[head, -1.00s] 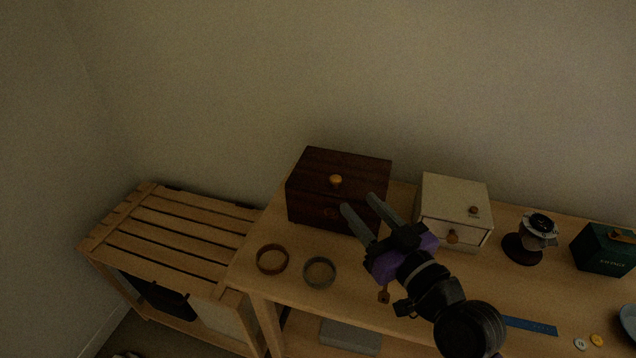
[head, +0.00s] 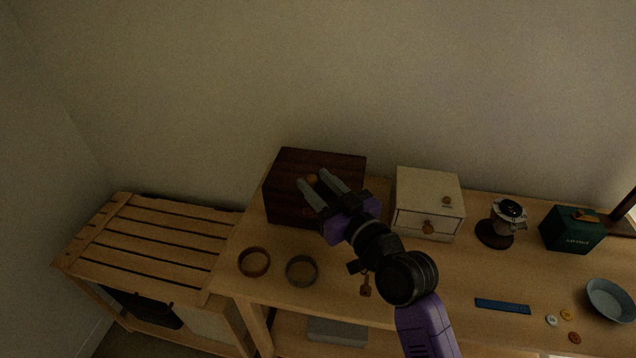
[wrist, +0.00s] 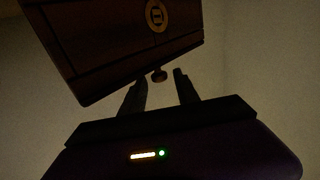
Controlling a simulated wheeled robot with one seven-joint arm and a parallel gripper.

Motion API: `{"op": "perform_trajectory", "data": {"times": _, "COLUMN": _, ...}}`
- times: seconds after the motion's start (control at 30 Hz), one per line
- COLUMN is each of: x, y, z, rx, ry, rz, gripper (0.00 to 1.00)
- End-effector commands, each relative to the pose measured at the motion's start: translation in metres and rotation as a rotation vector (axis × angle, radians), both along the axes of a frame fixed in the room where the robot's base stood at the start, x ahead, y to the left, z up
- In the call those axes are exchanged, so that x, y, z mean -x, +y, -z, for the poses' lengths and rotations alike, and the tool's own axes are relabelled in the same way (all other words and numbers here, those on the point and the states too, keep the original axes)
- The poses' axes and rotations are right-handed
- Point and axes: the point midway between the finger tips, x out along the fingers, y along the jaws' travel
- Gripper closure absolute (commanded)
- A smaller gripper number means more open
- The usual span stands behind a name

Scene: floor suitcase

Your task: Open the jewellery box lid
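The jewellery box appears to be the dark brown wooden box (head: 340,165) at the left end of the table's back. Contact cannot be told. My gripper hides part of the box's front.
A cream drawer box (head: 428,190) stands close to the right. The wall is behind.

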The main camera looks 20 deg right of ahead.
Motion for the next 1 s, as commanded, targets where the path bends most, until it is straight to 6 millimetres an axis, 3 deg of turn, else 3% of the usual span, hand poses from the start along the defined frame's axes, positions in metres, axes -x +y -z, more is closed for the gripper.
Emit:
{"op": "perform_trajectory", "data": {"times": 0.03, "x": 0.0001, "y": 0.0000, "z": 0.0000, "rx": 0.000, "ry": 0.000, "rz": 0.000, "gripper": 0.74}}
{"op": "perform_trajectory", "data": {"times": 0.17, "x": 0.0002, "y": 0.0000, "z": -0.0001, "rx": 0.000, "ry": 0.000, "rz": 0.000, "gripper": 1.00}}
{"op": "perform_trajectory", "data": {"times": 1.0, "x": 0.0004, "y": -0.0002, "z": -0.0002, "rx": 0.000, "ry": 0.000, "rz": 0.000, "gripper": 1.00}}
